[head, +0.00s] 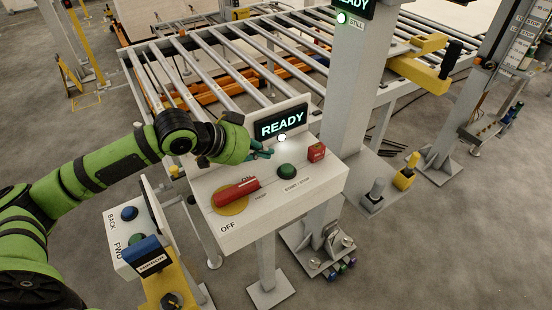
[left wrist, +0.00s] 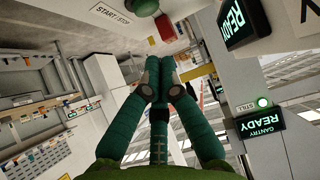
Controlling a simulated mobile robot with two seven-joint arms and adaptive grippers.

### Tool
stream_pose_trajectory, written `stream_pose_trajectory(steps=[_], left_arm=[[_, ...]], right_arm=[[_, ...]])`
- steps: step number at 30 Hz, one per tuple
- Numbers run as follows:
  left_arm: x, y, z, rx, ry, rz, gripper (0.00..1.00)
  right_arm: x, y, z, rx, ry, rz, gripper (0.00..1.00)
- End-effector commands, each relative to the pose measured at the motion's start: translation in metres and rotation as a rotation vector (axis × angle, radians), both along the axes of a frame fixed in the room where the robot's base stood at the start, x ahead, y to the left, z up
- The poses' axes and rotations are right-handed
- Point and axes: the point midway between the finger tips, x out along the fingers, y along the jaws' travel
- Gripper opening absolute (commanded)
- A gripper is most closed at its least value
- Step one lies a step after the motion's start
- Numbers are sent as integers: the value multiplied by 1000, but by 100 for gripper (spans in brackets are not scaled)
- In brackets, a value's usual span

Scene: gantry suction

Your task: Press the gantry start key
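A green round button (head: 286,171) stands on the white sloped control panel (head: 330,181), above a "START / STOP" label. In the left wrist view the green button (left wrist: 146,7) is cut by the top edge, near that label. My left gripper (head: 265,151) is over the panel's back part, just left of and behind the green button, and looks apart from it. In the left wrist view its teal fingers (left wrist: 149,68) run together toward their tips, with nothing held. The display (head: 281,122) reads "READY" with a white lamp. My right gripper is not in view.
A red lever (head: 236,190) on a yellow disc lies left of the button, near "OFF". A small red block (head: 316,152) stands right of it. A grey post (head: 350,90) rises behind the panel. A box with "BACK" and "FWD" buttons (head: 128,213) is at lower left. Rollers (head: 230,60) lie behind.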

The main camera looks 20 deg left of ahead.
Motion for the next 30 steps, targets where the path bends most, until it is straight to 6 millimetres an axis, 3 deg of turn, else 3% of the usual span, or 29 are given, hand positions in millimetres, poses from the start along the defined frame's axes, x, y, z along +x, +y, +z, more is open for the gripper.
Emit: stream_pose_trajectory(steps=[10, 30], left_arm=[[-24, 18, 25, 0, -1, 1, 0], [-25, 19, 28, -2, -2, 0, 0]], right_arm=[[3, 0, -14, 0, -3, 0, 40], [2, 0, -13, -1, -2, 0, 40]])
